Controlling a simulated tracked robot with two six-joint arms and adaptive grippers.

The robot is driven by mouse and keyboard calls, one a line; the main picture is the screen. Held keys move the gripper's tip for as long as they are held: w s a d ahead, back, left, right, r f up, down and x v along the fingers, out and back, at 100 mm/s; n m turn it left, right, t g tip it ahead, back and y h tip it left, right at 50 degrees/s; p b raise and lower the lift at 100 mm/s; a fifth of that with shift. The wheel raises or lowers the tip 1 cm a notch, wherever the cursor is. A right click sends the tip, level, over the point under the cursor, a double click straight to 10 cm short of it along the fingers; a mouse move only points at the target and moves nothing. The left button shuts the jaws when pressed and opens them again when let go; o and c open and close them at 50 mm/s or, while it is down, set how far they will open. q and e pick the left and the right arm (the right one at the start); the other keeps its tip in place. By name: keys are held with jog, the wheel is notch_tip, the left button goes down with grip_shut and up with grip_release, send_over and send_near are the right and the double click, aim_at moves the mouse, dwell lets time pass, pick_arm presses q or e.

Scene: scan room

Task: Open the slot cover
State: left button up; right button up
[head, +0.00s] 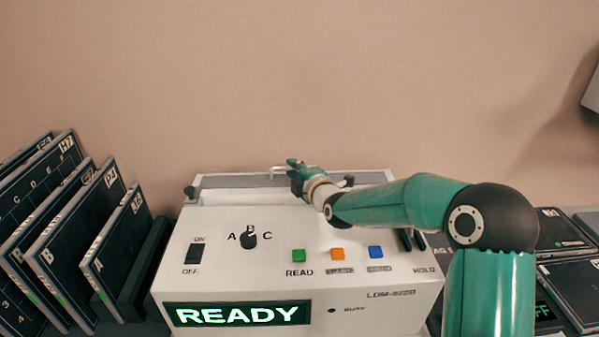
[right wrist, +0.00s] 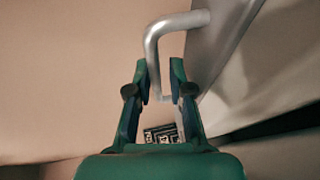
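The white reader machine (head: 225,222) stands in the middle of the head view, its display showing READY. A grey slot cover (head: 235,181) runs along its back edge; I cannot tell how far it is tilted. A silver bar handle (head: 278,168) sits on the cover. My right gripper (head: 296,172) is at this handle. In the right wrist view the handle (right wrist: 153,55) is between the two fingers of my right gripper (right wrist: 160,68). It lies near the left finger, with a gap to the right finger. The cover (right wrist: 222,35) shows as a grey panel. My left gripper is out of view.
Several dark labelled plates (head: 75,235) lean in a rack on the left. More dark plates (head: 563,240) lie on the right behind my arm. The machine's top carries an ON/OFF switch (head: 195,253), a dial (head: 249,240) and coloured buttons (head: 337,254). A plain wall rises behind.

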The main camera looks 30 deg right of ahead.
jog(key=shift+s, duration=0.1)
jog(key=s, duration=0.3)
jog(key=s+r, duration=0.1)
jog(key=s, duration=0.3)
jog(key=s+r, duration=0.1)
jog(key=s, duration=0.3)
jog(key=shift+a, duration=0.2)
jog(key=shift+s, duration=0.25)
jog(key=shift+f, duration=0.1)
